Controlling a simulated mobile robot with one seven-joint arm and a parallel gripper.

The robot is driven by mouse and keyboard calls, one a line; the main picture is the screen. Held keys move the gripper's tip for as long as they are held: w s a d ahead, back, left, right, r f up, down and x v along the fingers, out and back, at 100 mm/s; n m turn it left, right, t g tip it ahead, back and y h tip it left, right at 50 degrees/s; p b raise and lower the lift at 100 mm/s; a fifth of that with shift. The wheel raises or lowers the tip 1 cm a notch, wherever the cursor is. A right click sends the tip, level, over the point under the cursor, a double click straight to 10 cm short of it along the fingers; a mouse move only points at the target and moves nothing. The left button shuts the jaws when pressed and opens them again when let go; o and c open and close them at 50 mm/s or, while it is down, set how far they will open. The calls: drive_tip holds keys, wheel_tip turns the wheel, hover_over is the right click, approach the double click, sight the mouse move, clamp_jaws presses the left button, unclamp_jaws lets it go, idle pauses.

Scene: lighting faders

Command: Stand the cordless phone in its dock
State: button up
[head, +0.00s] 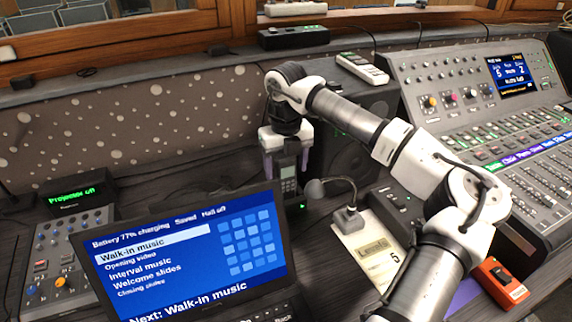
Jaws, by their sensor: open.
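The cordless phone (288,186) is dark with a small screen and keypad. It stands upright just behind the laptop's top right corner. My gripper (286,161) points down over it, its jaws open, with one finger on each side of the phone's upper part. I cannot tell whether a finger touches it. A small green light (302,206) shows low beside the phone, on a dark base that looks like the dock. The laptop hides much of that base, so how the phone's foot sits in it is not clear.
The laptop (190,250) stands in front. A gooseneck microphone (350,215) is right of the phone, near a paper sheet (372,250). A dark speaker (345,150) stands behind. The mixing console (500,130) fills the right; a small control box (65,265) is left.

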wheel_tip(320, 180, up, 12)
drive_tip(key=shift+r+b, duration=0.1)
drive_tip(key=shift+b, duration=0.35)
